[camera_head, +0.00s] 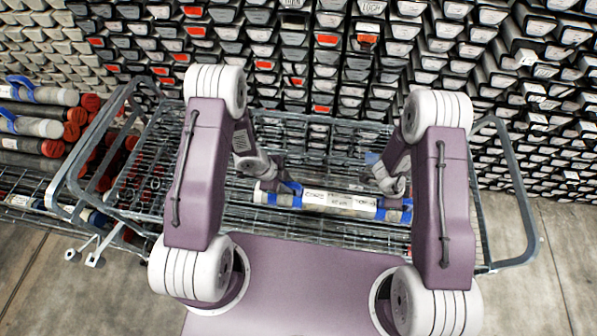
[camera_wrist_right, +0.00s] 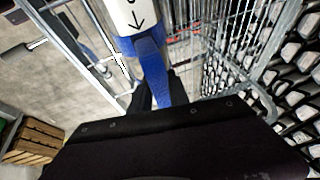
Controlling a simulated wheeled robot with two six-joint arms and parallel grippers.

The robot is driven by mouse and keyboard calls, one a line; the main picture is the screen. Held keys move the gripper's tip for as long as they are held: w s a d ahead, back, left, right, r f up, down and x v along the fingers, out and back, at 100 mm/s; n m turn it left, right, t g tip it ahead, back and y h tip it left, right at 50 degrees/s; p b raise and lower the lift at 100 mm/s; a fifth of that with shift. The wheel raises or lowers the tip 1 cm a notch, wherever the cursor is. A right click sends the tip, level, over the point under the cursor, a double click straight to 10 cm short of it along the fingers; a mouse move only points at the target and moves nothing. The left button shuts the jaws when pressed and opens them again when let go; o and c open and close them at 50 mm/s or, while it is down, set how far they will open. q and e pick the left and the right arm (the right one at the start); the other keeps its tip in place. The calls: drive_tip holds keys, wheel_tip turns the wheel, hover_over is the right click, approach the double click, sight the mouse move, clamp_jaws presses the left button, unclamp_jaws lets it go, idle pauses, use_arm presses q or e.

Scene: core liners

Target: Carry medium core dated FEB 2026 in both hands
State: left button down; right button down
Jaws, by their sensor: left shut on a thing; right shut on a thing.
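A grey wire cart (camera_head: 262,222) is below and around the core; I cannot tell whether they touch. Other cores with red ends (camera_head: 50,127) lie at the left. A wall of stacked core ends fills the back. A wooden crate (camera_wrist_right: 32,140) stands on the floor.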

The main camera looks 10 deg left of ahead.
use_arm(q)
drive_tip(key=shift+w+f+b, duration=0.15)
drive_tip(key=shift+f+b, duration=0.15)
drive_tip(key=shift+f, duration=0.25)
use_arm(e)
drive_tip(key=shift+w+f, duration=0.15)
drive_tip(key=shift+f, duration=0.35)
use_arm(q)
drive_tip(key=c, duration=1.2)
unclamp_jaws()
drive_tip(key=shift+c, duration=0.2)
use_arm(e)
drive_tip(key=c, duration=1.2)
unclamp_jaws()
drive_tip(key=shift+c, duration=0.2)
use_arm(q)
drive_tip(key=shift+s+r, duration=0.2)
drive_tip(key=shift+s, duration=0.05)
use_arm(e)
drive_tip(key=shift+s+r, duration=0.15)
drive_tip(key=shift+s, duration=0.1)
